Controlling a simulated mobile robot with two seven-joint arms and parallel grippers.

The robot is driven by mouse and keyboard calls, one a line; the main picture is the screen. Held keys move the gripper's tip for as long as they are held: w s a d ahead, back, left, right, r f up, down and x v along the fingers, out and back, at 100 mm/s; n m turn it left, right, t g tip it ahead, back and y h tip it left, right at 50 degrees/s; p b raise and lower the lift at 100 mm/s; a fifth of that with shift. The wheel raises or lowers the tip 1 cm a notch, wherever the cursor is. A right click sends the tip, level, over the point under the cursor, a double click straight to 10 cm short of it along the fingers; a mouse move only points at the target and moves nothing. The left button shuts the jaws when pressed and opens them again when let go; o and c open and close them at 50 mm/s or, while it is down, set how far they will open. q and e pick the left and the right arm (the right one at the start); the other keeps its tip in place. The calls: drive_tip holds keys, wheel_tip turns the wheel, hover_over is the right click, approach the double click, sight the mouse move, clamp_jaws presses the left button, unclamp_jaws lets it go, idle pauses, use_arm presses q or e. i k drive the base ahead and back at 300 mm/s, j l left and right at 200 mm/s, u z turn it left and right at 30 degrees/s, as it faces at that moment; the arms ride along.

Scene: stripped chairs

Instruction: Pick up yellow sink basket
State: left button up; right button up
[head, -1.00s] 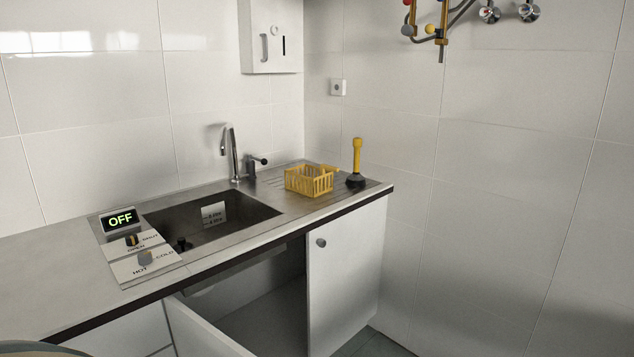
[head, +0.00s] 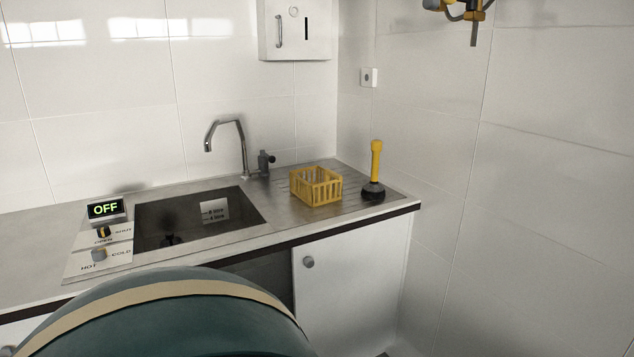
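The yellow sink basket (head: 316,187) is a slatted, open-topped box. It sits upright on the metal drainboard (head: 350,209), right of the sink (head: 160,222) and left of a plunger. Nothing touches it. Neither of my grippers is in the head view. A large rounded dark teal part with a tan band, probably my own arm, fills the bottom left and hides part of the counter front.
A plunger (head: 375,172) with a yellow handle stands close right of the basket. A tap (head: 240,145) rises behind the sink. A control panel with an OFF display (head: 105,209) is at the left. The tiled right wall borders the counter end.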

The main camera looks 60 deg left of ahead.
sight(315, 193)
drive_tip(key=i+u, duration=0.45)
drive_tip(key=i, duration=0.15)
drive_tip(key=i+l+u, duration=0.2)
drive_tip(key=i+u, duration=0.2)
drive_tip(key=i, duration=0.2)
